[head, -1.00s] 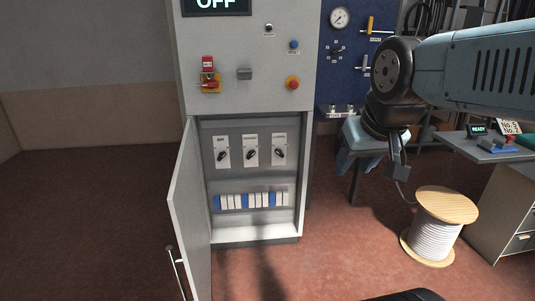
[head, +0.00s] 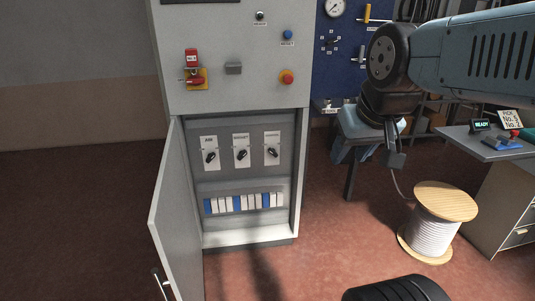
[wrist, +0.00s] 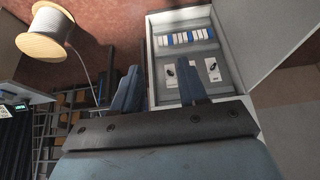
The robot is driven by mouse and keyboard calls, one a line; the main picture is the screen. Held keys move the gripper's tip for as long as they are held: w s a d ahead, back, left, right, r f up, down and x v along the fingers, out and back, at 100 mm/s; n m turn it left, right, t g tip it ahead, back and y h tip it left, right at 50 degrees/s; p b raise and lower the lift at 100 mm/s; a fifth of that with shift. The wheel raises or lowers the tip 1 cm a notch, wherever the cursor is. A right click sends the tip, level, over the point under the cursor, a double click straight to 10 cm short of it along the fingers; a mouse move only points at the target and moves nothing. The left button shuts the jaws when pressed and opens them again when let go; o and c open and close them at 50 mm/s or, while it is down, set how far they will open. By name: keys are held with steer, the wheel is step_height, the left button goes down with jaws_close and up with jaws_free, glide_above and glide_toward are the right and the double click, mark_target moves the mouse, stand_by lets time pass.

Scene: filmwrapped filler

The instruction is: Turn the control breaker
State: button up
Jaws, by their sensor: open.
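Inside the open lower cabinet are three breakers in a row, each a white plate with a black rotary handle: left breaker (head: 209,153), middle breaker (head: 241,152) and right breaker (head: 272,150). Their labels are too small to read surely, so I cannot tell which is the control breaker. All three handles look tilted alike. The wrist view shows the row upside down, partly behind a finger. My gripper (wrist: 160,88) is open and empty, its two fingers apart. In the head view my gripper (head: 396,158) hangs right of the cabinet, away from the breakers.
The cabinet door (head: 178,215) stands open to the left. Blue and white modules (head: 243,202) line up below the breakers. A red switch (head: 192,78) is on the panel above. A cable spool (head: 438,222) stands on the floor at right, near a bench (head: 485,146).

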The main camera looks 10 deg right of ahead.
mark_target(273, 154)
steer(key=shift+o, duration=0.3)
steer(key=shift+o, duration=0.3)
steer(key=shift+w, duration=0.15)
steer(key=w+f+n+t, duration=0.3)
steer(key=w+t, duration=0.2)
steer(key=w, duration=3.2)
steer(key=w+f+n+t, duration=0.1)
steer(key=w+f, duration=0.5)
steer(key=w, duration=0.5)
steer(key=w+f+n+t, duration=0.2)
steer(key=w+f+t, duration=0.1)
steer(key=w+f, duration=1.15)
step_height(273, 154, down, 22)
steer(key=n+t, duration=0.3)
steer(key=w, duration=1.4)
steer(key=shift+d+r, duration=0.1)
steer(key=shift+d, duration=0.1)
steer(key=shift+c, duration=0.2)
